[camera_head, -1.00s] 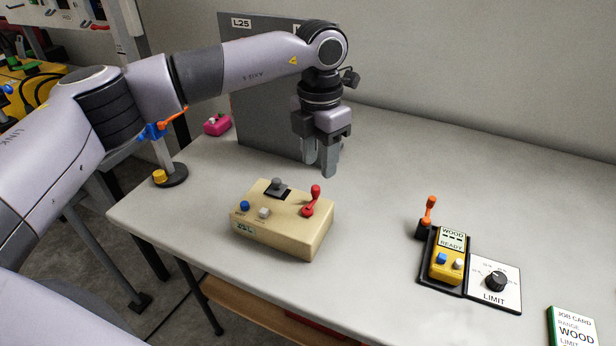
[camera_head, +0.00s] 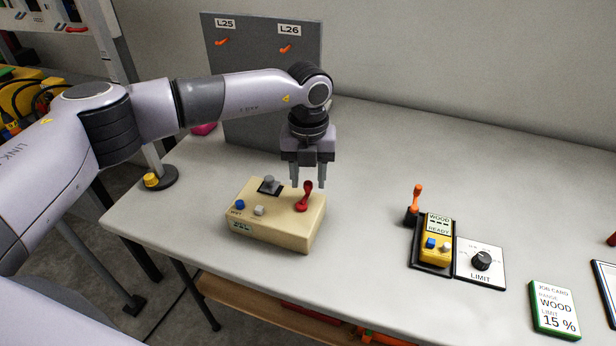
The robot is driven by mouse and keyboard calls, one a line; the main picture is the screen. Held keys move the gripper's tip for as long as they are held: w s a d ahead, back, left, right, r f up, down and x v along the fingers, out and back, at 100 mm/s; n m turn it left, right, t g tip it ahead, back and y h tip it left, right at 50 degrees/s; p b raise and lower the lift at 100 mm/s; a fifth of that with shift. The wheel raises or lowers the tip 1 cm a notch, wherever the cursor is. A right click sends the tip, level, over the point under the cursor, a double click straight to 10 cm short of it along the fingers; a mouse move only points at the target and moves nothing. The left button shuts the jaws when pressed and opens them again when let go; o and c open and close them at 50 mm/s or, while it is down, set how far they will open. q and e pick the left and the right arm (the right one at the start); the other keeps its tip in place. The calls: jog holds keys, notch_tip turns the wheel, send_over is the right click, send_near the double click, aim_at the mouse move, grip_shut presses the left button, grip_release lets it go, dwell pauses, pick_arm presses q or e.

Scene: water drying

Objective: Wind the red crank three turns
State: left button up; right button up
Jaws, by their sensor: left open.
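The red crank (camera_head: 305,197) stands on the right part of the top of a beige box (camera_head: 275,235), its handle pointing up. The box also carries a grey knob on a dark plate, a blue button, a pale button and a small display. My left gripper (camera_head: 308,185) points down with its two fingers apart, just above and behind the crank. The crank's top shows close to the fingertips; I cannot tell whether they touch it. My right gripper does not show.
A yellow meter (camera_head: 436,240) sits in a black holder beside an orange-handled tool (camera_head: 415,200). A LIMIT dial plate (camera_head: 480,264) and a job card (camera_head: 554,309) lie to the right. A grey panel (camera_head: 262,75) stands behind. The table's back middle is clear.

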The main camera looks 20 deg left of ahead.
pick_arm(q)
jog(key=shift+f, duration=0.65)
jog(key=shift+c, duration=0.2)
grip_shut()
jog(key=shift+d+m, duration=0.1)
jog(key=shift+m, duration=0.2)
